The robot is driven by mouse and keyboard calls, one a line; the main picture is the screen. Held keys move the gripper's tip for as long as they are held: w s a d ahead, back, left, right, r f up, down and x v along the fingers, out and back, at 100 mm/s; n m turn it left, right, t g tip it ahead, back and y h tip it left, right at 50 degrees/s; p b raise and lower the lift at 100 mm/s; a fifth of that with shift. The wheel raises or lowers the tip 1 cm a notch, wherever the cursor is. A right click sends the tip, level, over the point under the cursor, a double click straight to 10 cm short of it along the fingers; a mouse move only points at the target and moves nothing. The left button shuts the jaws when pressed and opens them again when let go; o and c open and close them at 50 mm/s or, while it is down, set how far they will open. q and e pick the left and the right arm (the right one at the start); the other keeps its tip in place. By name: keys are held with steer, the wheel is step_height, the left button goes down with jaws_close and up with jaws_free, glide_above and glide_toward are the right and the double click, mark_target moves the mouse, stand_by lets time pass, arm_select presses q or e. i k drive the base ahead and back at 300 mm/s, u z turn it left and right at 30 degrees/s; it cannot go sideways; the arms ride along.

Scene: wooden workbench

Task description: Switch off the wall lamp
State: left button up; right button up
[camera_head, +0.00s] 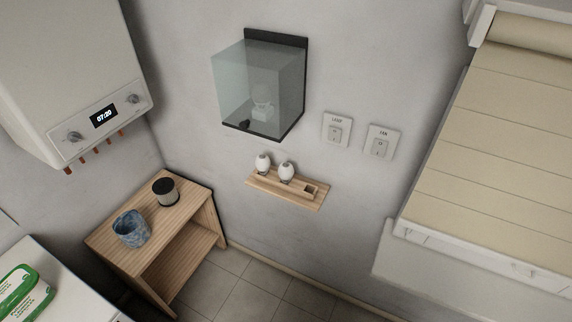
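Right of that is a second white switch plate (382,142) that seems to read FAN. The positions of both rockers are too small to tell. Neither of my grippers is in view.
Below the lamp, a small wooden shelf (262,186) holds two white bulbs. A wooden side table (207,226) holds a blue cup (131,229) and a dark-sided canister (165,192). A boiler (60,60) hangs left; a beige slatted panel (505,130) is right. The wall around the switches is clear.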

mark_target(335, 133)
steer(key=u, duration=0.55)
steer(key=k, duration=1.35)
steer(key=z, duration=0.05)
steer(key=i, duration=0.9)
steer(key=z, duration=0.35)
